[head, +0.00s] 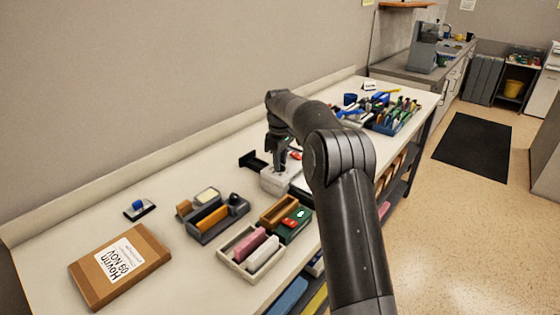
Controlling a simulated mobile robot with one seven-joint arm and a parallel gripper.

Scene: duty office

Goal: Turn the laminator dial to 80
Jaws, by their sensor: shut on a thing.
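The laminator (271,184) is a small light grey machine on the white bench, with a dark flap or tray on its left side. My gripper (279,170) points down at the top of the laminator, its fingers shut on the dial there. The fingers and the small picture size hide the dial itself, so its pointer and the numbers cannot be read. My arm covers part of the bench to the right of the laminator. A small red spot shows just right of the gripper.
In front of the laminator stand a grey organiser (207,230), a cream tray (238,261) with erasers or blocks, and a green box (296,232). A cardboard parcel (120,266) lies at front left. A blue bin of pens (391,124) stands behind. Bare bench lies left of the laminator.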

